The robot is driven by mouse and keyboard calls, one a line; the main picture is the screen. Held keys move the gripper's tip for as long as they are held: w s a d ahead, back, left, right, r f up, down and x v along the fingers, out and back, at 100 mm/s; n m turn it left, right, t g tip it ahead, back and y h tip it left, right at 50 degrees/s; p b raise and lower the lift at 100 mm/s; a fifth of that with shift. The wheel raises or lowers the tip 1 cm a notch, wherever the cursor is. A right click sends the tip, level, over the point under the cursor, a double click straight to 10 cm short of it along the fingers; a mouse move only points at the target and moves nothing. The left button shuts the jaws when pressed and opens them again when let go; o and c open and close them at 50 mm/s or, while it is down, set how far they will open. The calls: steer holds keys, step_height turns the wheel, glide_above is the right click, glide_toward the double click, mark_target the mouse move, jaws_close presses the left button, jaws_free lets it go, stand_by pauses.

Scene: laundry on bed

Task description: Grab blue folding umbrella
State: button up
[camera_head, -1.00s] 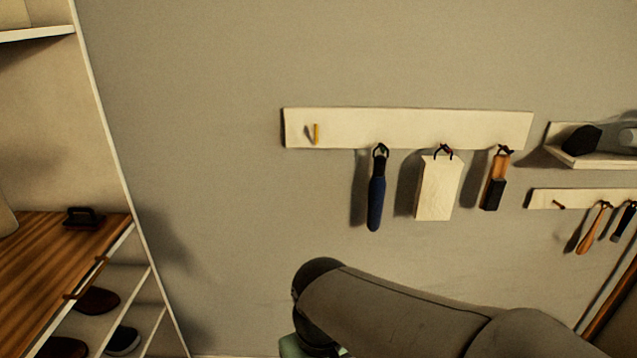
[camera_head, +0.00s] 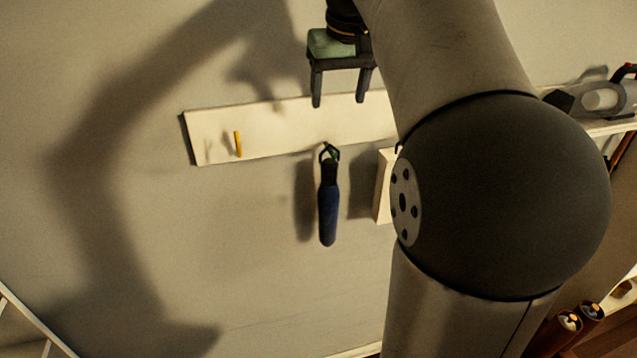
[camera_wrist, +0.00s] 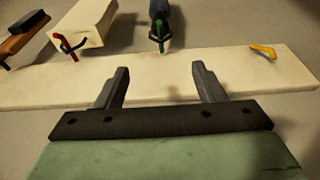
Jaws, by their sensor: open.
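The blue folding umbrella (camera_head: 328,212) hangs upright by a dark loop from a peg on the cream wall rack (camera_head: 290,125). In the wrist view, the umbrella (camera_wrist: 174,20) shows at the top, its loop around a green peg (camera_wrist: 161,36). My gripper (camera_head: 338,102) is open and empty, above the umbrella and in front of the rack. In the wrist view, the two fingers of my gripper (camera_wrist: 160,75) point toward the rack, apart from the umbrella.
A cream hanging item (camera_head: 384,185) is beside the umbrella, mostly hidden behind my arm. An orange-and-black item (camera_wrist: 22,40) hangs beyond it. A bare yellow peg (camera_head: 238,144) is at the rack's left. The wall left of the umbrella is clear.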

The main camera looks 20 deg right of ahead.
glide_above(331, 161)
steer(key=s, duration=0.2)
steer(key=x, duration=0.3)
steer(key=s+x, duration=0.1)
steer(key=x, duration=0.2)
steer(key=s+x, duration=0.1)
steer(key=x, duration=0.3)
steer(key=shift+a+f+p, duration=0.3)
steer(key=shift+a+p, duration=0.1)
steer(key=shift+p+x, duration=0.75)
steer(key=shift+x, duration=2.4)
steer(key=shift+d, duration=0.1)
jaws_close()
